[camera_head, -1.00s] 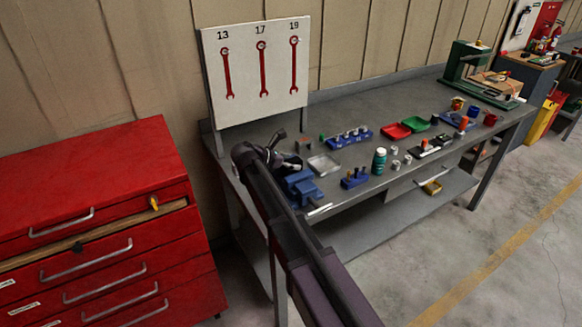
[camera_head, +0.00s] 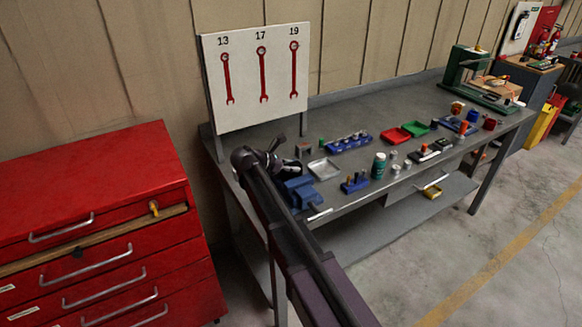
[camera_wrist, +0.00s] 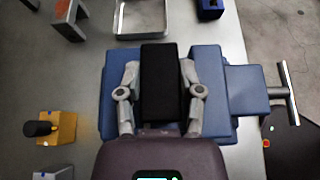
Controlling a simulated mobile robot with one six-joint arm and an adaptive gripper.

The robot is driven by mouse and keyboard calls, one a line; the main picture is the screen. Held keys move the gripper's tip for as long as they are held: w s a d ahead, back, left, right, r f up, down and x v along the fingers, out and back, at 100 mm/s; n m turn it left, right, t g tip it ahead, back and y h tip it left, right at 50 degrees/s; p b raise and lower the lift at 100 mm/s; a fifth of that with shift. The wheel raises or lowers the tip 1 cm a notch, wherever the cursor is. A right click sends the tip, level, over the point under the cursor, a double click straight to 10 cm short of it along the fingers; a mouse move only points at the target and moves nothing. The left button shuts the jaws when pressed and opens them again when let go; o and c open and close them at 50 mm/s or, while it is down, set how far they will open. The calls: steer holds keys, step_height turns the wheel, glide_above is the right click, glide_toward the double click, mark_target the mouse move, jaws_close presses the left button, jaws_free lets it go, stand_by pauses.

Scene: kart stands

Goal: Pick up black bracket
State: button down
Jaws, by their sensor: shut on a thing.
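In the wrist view, a black bracket (camera_wrist: 160,95) shows as a dark upright-edged block between the two grey fingers of my gripper (camera_wrist: 159,72). The fingers press on its left and right sides, so the gripper is shut on it. Behind it in the wrist view lies the blue vise (camera_wrist: 215,100); how far the bracket is above or in the vise I cannot tell. In the head view, my gripper (camera_head: 272,155) is over the left end of the workbench, beside the blue vise (camera_head: 301,192). My arm hides part of that spot there.
A metal tray (camera_head: 324,169) and a blue holder (camera_head: 354,183) lie right of the vise. A yellow block with a black knob (camera_wrist: 57,128) is near in the wrist view. The vise's bar handle (camera_wrist: 288,93) sticks out. A wrench board (camera_head: 257,75) stands behind; a red cabinet (camera_head: 95,190) is left.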

mark_target(291, 165)
steer(key=shift+r+p, duration=4.7)
steer(key=shift+r, duration=0.1)
